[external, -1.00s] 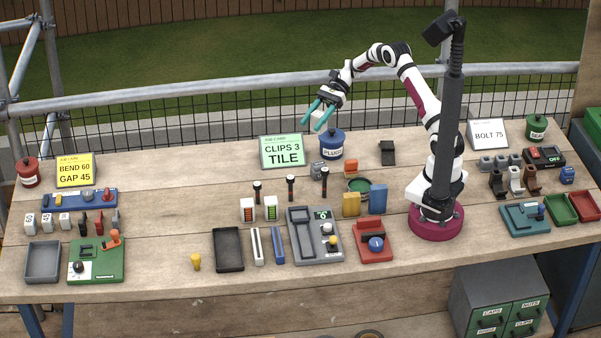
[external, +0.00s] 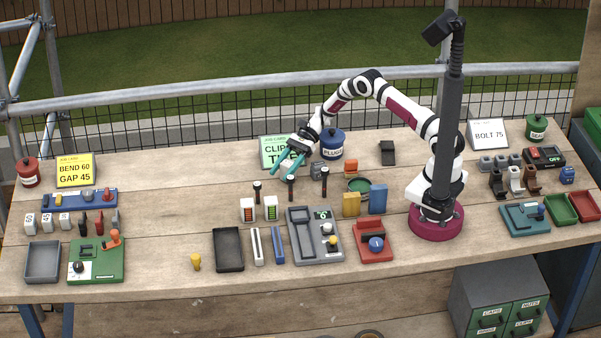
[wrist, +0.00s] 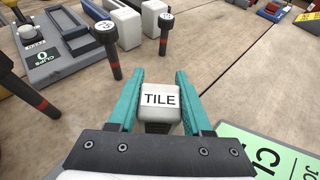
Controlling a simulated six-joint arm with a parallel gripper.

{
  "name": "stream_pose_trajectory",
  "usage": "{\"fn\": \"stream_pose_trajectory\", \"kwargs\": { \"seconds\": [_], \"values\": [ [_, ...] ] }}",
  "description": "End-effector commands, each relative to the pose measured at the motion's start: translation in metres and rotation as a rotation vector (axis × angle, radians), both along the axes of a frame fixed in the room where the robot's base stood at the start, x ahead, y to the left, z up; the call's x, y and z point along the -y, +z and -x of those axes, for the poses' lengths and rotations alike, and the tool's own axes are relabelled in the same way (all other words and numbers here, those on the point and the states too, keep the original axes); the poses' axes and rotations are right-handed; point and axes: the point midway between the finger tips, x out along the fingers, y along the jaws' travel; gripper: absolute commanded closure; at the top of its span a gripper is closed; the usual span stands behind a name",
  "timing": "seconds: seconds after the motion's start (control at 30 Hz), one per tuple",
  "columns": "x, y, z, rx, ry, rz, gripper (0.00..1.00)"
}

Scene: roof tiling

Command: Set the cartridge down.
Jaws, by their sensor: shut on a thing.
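The cartridge (wrist: 160,101) is a white block with a black TILE label, seen in the wrist view. My gripper (wrist: 158,82) has its two teal fingers on either side of it and is shut on it. In the external view my gripper (external: 287,168) is low over the bench, just behind the black pegs and in front of the green CLIPS 3 TILE card (external: 270,141).
Black pegs (external: 291,188) with red bands stand close ahead. Beyond them are two white blocks (external: 247,210) with coloured fronts and a grey device (external: 315,240) with a green display. A blue PLUGS jar (external: 332,146) stands to the right. Bare wood (external: 190,175) lies left.

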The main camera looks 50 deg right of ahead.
Motion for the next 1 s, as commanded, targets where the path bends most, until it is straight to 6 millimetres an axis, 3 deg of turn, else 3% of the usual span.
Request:
{"fn": "stream_pose_trajectory", "kwargs": {
  "seconds": [0.2,0.23,0.4,0.7,0.77,1.0],
  "values": [
    [0.0,-0.002,0.0,0.0,0.0,0.0,1.0],
    [0.0,-0.002,0.0,0.0,0.0,0.0,0.47],
    [0.0,-0.002,0.0,0.0,0.0,0.0,0.21],
    [0.002,0.002,0.0,0.0,-0.001,0.0,0.21],
    [0.012,0.005,-0.001,0.001,-0.003,0.001,0.21],
    [0.075,0.031,-0.001,0.001,-0.004,0.001,0.21]
  ]
}}
